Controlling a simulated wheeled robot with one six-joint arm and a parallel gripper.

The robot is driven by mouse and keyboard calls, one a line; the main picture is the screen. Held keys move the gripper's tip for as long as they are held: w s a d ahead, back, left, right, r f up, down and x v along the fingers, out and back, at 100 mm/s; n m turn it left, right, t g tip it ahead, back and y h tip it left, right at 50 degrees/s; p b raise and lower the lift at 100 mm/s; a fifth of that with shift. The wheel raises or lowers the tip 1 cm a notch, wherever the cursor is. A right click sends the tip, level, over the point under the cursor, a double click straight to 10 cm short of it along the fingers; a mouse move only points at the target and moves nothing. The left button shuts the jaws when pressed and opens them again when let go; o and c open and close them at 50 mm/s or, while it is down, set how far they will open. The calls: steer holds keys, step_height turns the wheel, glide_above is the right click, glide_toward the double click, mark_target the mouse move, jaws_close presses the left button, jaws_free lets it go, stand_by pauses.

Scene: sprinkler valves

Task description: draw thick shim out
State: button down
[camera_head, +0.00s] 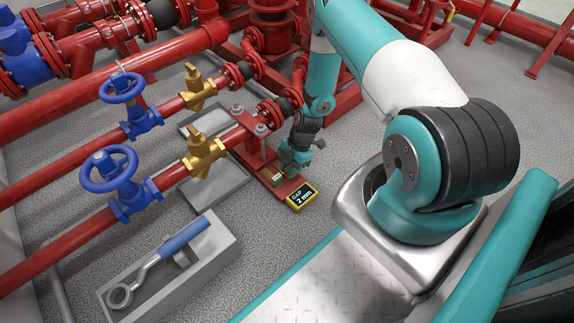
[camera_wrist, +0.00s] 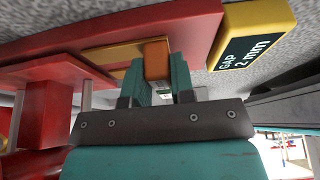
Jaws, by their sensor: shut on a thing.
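In the wrist view my gripper (camera_wrist: 158,75) is shut on an orange-brown block (camera_wrist: 156,58), which appears to be the thick shim's tab. A flat brass-coloured plate (camera_wrist: 108,54) lies beside it along the red base (camera_wrist: 195,30). I cannot tell whether plate and block are one piece. In the head view my gripper (camera_head: 288,160) points down at the red base (camera_head: 254,163) under the pipe support, and its fingers hide most of the shim. A yellow gauge (camera_head: 301,196) reading "GAP 2 mm" sits at the base's near end; it also shows in the wrist view (camera_wrist: 252,38).
Red pipes with blue handwheel valves (camera_head: 122,180) and brass valves (camera_head: 204,152) run to the left. A grey tray (camera_head: 218,244) with a blue-handled wrench (camera_head: 160,260) lies at the front left. Open floor (camera_head: 265,235) lies between tray and gauge.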

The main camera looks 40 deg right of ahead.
steer(key=c, duration=1.2)
jaws_free()
steer(key=shift+s, duration=0.25)
steer(key=shift+c, duration=0.2)
steer(key=p+v, duration=0.9)
steer(key=v, duration=0.8)
steer(key=shift+w+r, duration=0.15)
steer(key=shift+d, duration=0.1)
